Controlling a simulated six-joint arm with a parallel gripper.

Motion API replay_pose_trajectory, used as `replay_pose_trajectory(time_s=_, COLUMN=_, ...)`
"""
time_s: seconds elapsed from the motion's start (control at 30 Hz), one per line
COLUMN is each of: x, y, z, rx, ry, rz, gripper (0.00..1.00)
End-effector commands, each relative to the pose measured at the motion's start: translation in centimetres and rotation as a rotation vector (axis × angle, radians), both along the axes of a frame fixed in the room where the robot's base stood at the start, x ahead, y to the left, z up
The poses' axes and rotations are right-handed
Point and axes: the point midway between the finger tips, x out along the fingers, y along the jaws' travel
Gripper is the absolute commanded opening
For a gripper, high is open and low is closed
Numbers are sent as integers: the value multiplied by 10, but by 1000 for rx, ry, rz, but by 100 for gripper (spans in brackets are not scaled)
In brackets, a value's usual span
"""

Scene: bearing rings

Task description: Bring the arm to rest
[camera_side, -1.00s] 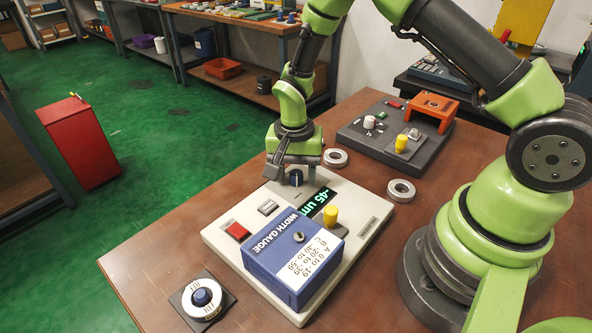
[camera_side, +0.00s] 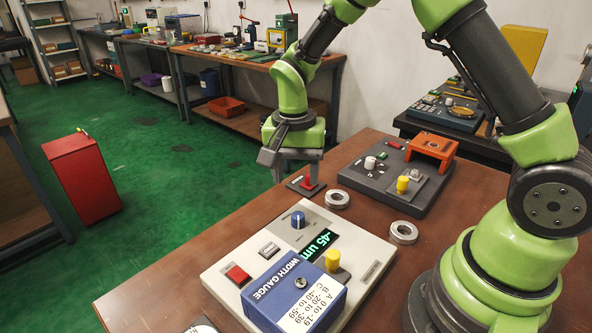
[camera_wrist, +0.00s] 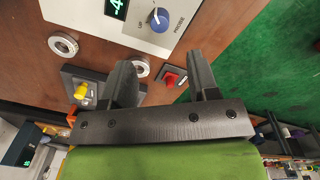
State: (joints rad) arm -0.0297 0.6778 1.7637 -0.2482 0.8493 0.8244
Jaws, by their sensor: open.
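My gripper (camera_side: 296,168) is in the air above the far left part of the brown table, past the gauge's far edge. In the wrist view its two dark fingers (camera_wrist: 162,80) are spread apart with nothing between them. Below it, near the table's far edge, a small red part on a dark plate (camera_side: 307,186) stands apart from the fingers; it also shows in the wrist view (camera_wrist: 171,77). The width gauge (camera_side: 296,297) is a blue box on a pale panel, with a lit green display (camera_side: 318,246) and a blue knob (camera_side: 298,219).
Two metal rings lie on the table, one (camera_side: 337,199) near the dark station and one (camera_side: 403,232) nearer my base. The dark station (camera_side: 375,176) carries an orange bridge (camera_side: 432,147) and a yellow knob. A red cabinet (camera_side: 82,178) stands on the green floor.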

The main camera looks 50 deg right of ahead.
Motion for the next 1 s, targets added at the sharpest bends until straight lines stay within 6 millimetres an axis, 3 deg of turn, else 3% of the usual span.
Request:
replay_pose_trajectory(time_s=0.3, x=0, y=0, z=2, rx=1, ry=-1, rz=1, gripper=55)
replay_pose_trajectory(time_s=0.4, x=-2, y=0, z=12, rx=6, ry=-19, rz=15, gripper=55)
replay_pose_trajectory(time_s=0.47, x=-5, y=1, z=25, rx=14, ry=-45, rz=34, gripper=55)
replay_pose_trajectory(time_s=0.67, x=-34, y=5, z=93, rx=43, ry=-193, rz=165, gripper=55)
replay_pose_trajectory(time_s=0.8, x=-66, y=8, z=134, rx=53, ry=-310, rz=274, gripper=55)
replay_pose_trajectory(time_s=1.0, x=-120, y=13, z=170, rx=45, ry=-481, rz=432, gripper=55)
